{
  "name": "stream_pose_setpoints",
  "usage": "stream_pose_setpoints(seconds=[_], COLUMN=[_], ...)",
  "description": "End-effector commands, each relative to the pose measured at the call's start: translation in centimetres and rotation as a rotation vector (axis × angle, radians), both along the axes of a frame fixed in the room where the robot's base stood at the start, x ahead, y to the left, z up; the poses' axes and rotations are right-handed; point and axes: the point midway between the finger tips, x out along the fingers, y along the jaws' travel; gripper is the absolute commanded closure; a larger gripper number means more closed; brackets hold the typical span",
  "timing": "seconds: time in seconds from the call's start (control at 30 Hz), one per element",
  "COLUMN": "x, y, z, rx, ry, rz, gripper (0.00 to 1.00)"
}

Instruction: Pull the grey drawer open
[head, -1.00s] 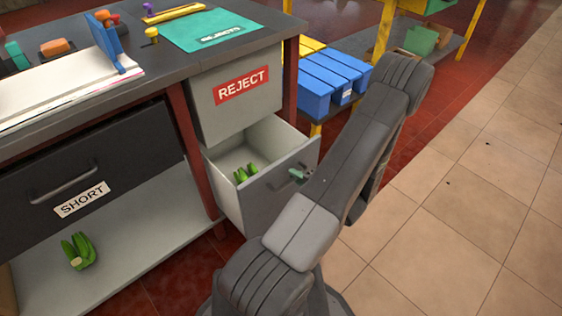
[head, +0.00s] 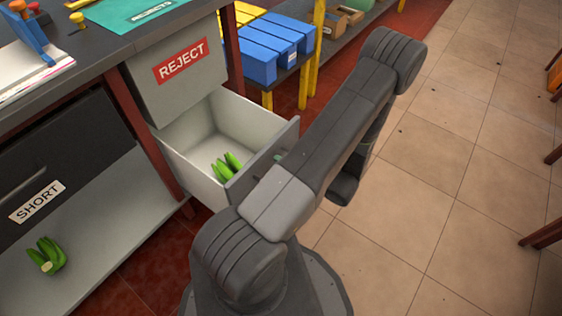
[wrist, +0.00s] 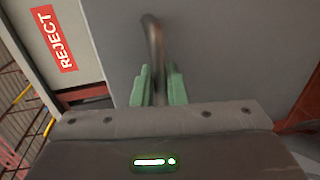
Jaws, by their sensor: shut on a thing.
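The grey drawer (head: 213,139) stands open below the REJECT panel in the head view, with green stems (head: 227,166) lying inside near its front. Its front face fills much of the wrist view (wrist: 220,60). A curved metal handle (wrist: 152,45) stands out from that face. My gripper (wrist: 158,88) has its green fingers on both sides of the handle and is shut on it. In the head view my arm hides most of the gripper and part of the drawer front.
A red REJECT label (head: 180,61) marks the grey panel above. A dark drawer labelled SHORT (head: 37,202) is at left, above a shelf with a green bunch (head: 46,255). Blue bins (head: 265,50) stand behind.

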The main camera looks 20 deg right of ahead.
Motion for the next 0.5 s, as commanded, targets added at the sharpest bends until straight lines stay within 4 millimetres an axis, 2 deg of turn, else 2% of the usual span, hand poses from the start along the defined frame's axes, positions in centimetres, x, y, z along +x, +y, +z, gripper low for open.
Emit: stream_pose_setpoints(seconds=[0.13,0.17,0.23,0.5], x=[0.04,0.05,0.05,0.03], y=[-0.03,-0.04,-0.04,-0.03], z=[-0.01,-0.01,-0.01,0.01], rx=[-0.001,-0.001,-0.001,-0.001], ry=[-0.001,-0.001,-0.001,-0.001], rz=[0.000,0.000,0.000,0.000], gripper=[1.00,0.84,0.70,0.70])
